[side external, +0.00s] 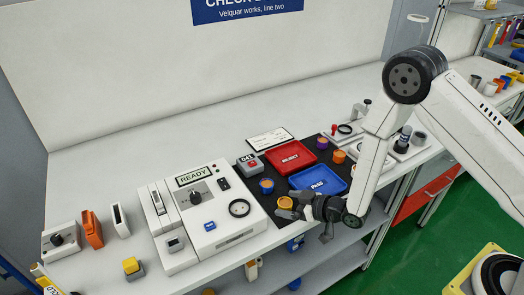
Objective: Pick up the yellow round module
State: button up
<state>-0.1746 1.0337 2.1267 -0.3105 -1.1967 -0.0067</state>
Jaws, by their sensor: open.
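A yellow round module (285,202) stands near the front left corner of the black mat (262,206). My gripper (287,209) is low over the bench, reaching in from the right, with its fingers at the module. The jaws are open. The fingers cover part of the module, and I cannot tell whether they touch it.
The blue PASS tray (333,170) and red REJECT tray (290,157) lie behind my gripper. Purple (322,142) and orange (338,157) modules stand right of the trays. A white READY tester (208,210) is at left.

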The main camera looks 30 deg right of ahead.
aim_at(280, 202)
jog(key=shift+x, duration=1.7)
grip_shut()
jog(key=shift+s+r, duration=0.1)
jog(key=s+d, duration=0.4)
jog(key=s, duration=0.4)
jog(key=s+d, duration=0.4)
jog(key=s, duration=0.3)
jog(key=shift+s+d, duration=0.25)
jog(key=shift+s, duration=0.15)
